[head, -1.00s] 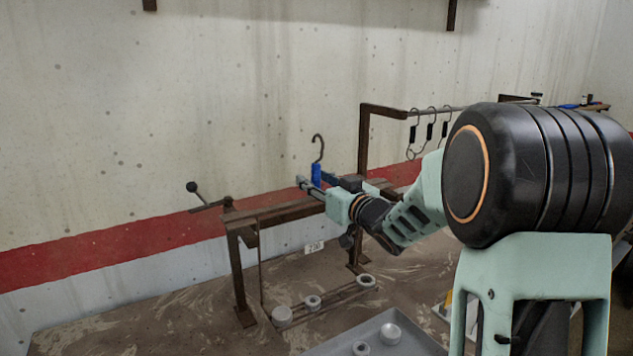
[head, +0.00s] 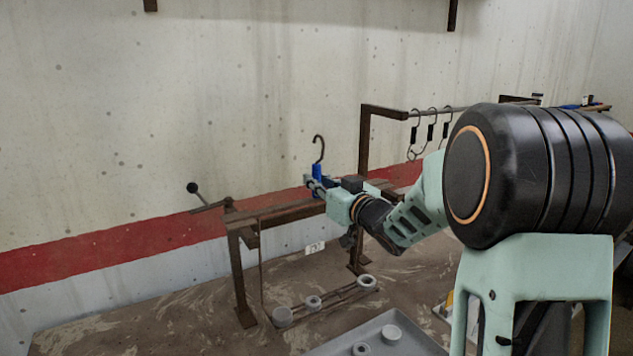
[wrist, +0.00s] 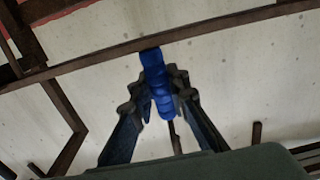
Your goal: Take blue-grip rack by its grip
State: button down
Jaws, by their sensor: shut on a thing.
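The blue-grip rack shows its blue grip (head: 317,171) with a dark hook curving up above it in the head view. In the wrist view the blue grip (wrist: 158,80) stands between the two fingers. My gripper (head: 316,184) is shut on the blue grip, with a finger on either side of it; it also shows in the wrist view (wrist: 160,98). The rack's lower frame (head: 335,300) hangs near the tabletop in the head view and carries several grey round pieces. A white tag (head: 315,248) shows in front of the stand.
A brown metal stand (head: 275,216) with a ball-ended lever (head: 193,188) is beside the gripper. A rail (head: 450,110) with several black-grip hooks is at the right. A grey tray (head: 335,342) with round pieces lies in front.

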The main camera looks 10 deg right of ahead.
aim_at(319, 169)
jog(key=shift+r+p, duration=1.05)
jog(key=shift+r, duration=0.7)
jog(key=v, duration=0.9)
jog(key=shift+f, duration=0.1)
